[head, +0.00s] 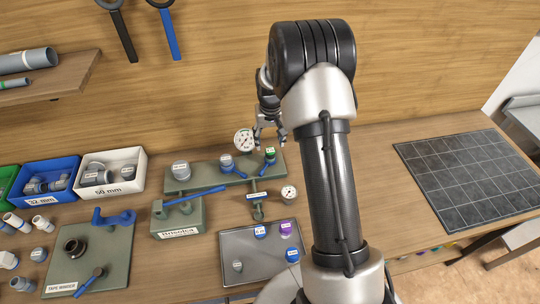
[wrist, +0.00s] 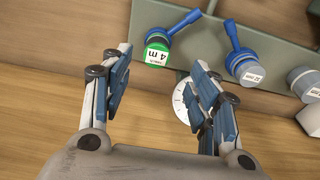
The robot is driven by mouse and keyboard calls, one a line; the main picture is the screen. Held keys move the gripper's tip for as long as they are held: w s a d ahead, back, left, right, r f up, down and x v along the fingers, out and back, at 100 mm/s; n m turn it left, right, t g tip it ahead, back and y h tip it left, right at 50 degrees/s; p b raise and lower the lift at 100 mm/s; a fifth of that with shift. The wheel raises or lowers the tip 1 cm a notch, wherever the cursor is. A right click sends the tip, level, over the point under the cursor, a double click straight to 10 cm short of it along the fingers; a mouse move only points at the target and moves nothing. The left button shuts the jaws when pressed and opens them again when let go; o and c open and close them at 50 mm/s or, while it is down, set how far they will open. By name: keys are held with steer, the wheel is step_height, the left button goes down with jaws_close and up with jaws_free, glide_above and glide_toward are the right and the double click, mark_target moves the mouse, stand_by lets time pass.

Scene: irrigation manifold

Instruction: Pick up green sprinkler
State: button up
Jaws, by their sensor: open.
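The green sprinkler (head: 270,154), a short green cap with a white top, stands on the grey-green manifold (head: 207,175) beside a blue valve lever. It also shows in the wrist view (wrist: 157,52), where its label reads 4 m. My gripper (head: 270,138) is open and empty, close to the sprinkler at the manifold's back right. In the wrist view the sprinkler appears between the two fingertips and beyond them, with a gap to each. I cannot tell the exact height of the fingers over it.
A white dial gauge (head: 244,140) stands just left of my gripper and is partly behind the right finger in the wrist view. A second blue valve lever (wrist: 232,38) is close by. A grey tray (head: 262,274) holds blue and purple caps. A dark gridded mat (head: 470,175) lies empty at right.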

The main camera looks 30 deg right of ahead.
steer(key=f, duration=0.5)
steer(key=w+f+b, duration=0.1)
steer(key=f, duration=0.1)
steer(key=shift+d+f, duration=0.25)
steer(key=shift+d, duration=0.1)
steer(key=c, duration=1.2)
steer(key=shift+o, duration=0.2)
steer(key=shift+r, duration=0.15)
step_height(320, 180, up, 20)
steer(key=p, duration=0.2)
steer(key=shift+p, duration=0.4)
steer(key=o, duration=0.5)
steer(key=shift+c, duration=0.2)
steer(key=c, duration=0.6)
step_height(320, 180, up, 4)
steer(key=p, duration=0.3)
glide_above(270, 150)
